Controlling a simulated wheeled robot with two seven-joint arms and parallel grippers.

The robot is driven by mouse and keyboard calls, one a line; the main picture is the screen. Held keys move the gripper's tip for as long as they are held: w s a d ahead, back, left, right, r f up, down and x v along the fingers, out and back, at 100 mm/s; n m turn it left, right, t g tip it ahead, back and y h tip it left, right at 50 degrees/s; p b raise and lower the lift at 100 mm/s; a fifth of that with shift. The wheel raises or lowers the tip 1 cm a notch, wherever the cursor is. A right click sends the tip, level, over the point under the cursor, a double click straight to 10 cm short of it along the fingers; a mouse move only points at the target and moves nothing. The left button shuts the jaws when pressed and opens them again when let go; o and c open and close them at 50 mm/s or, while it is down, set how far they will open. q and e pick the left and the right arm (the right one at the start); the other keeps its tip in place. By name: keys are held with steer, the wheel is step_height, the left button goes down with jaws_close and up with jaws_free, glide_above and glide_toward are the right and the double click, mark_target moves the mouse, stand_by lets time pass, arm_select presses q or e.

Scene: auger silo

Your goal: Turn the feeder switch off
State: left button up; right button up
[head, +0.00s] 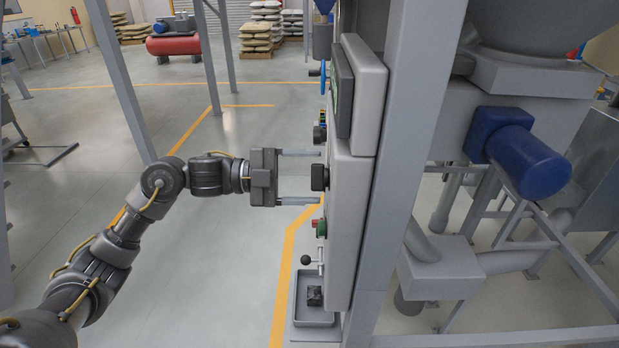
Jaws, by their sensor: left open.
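A grey control cabinet (350,215) stands side-on at the middle, its front facing left. A black rotary knob (320,177) sticks out of that front. My left gripper (305,177) is open, with one finger above the knob's height and one below. Its fingertips reach close to the panel; I cannot tell if they touch anything. A second black knob (319,134) sits higher on the panel. No label shows from this side, so I cannot tell which knob is the feeder switch or read its setting. My right gripper is not in view.
A grey tray (312,318) holding a dark object is at the bottom. A grey post (407,150) and blue motor (528,158) stand right. Floor to the left is largely clear.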

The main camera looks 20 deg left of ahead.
arm_select(q)
steer(key=b+v, duration=0.4)
steer(key=v, duration=0.6)
steer(key=shift+a, duration=0.1)
